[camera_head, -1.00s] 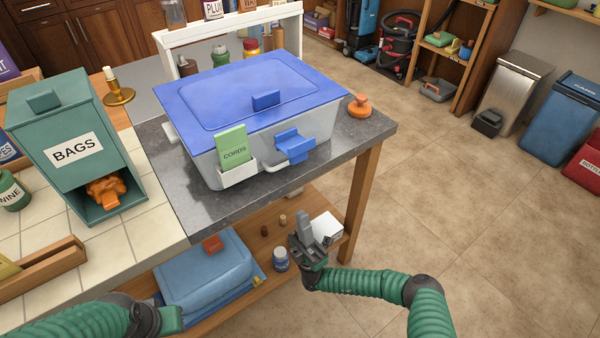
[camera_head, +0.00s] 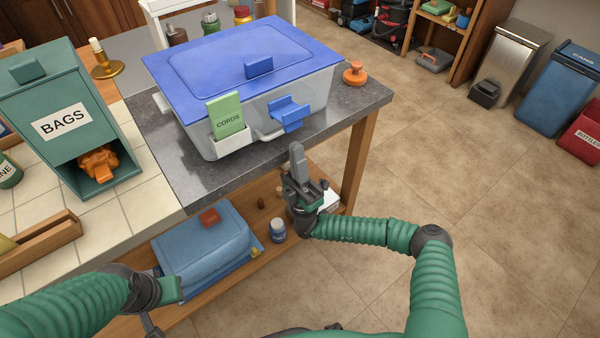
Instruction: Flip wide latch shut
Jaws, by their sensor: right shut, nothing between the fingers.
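A clear plastic box (camera_head: 245,118) with a blue lid (camera_head: 215,68) stands on the dark stone counter. The wide blue latch (camera_head: 288,114) is on its front side and sticks outward, tilted away from the wall. My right gripper (camera_head: 297,152) is shut and empty. It points up in front of the counter's front edge, below the latch and apart from it. My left gripper (camera_head: 168,290) is at the lower left, low in front of the shelf; its fingers cannot be made out clearly.
A green CORDS card (camera_head: 227,115) stands in a white holder on the box front, left of the latch. An orange knob-like object (camera_head: 355,74) sits on the counter's right. A teal BAGS dispenser (camera_head: 60,110) stands at left. A blue container (camera_head: 205,245) lies on the lower shelf.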

